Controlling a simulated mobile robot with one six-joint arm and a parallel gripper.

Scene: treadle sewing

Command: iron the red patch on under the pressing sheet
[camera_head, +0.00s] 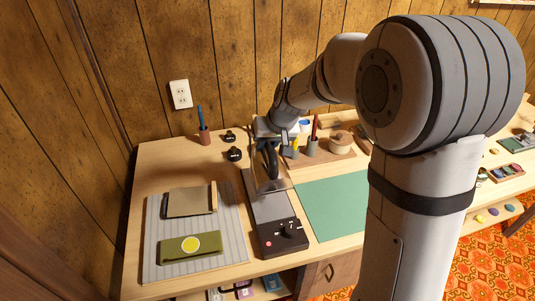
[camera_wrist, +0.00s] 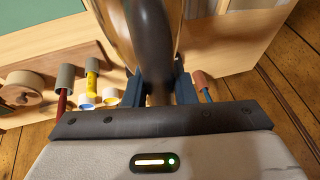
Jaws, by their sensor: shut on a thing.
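My gripper (camera_head: 268,130) is shut on the dark handle of the iron (camera_head: 270,177). In the wrist view the gripper's blue fingers (camera_wrist: 163,88) clasp that handle, and the shiny metal of the iron (camera_wrist: 112,14) shows beyond. The iron is over the grey rest (camera_head: 268,208) with a black control box; I cannot tell whether it touches it. A tan sheet with a wooden strip along its right edge, likely the pressing sheet (camera_head: 188,202), lies on the striped pressing mat (camera_head: 155,262) to the left. No red patch shows; what is under the sheet is hidden.
A folded olive cloth (camera_head: 170,250) with a yellow round patch lies at the mat's front. A green cutting mat (camera_head: 325,207) is right of the rest.

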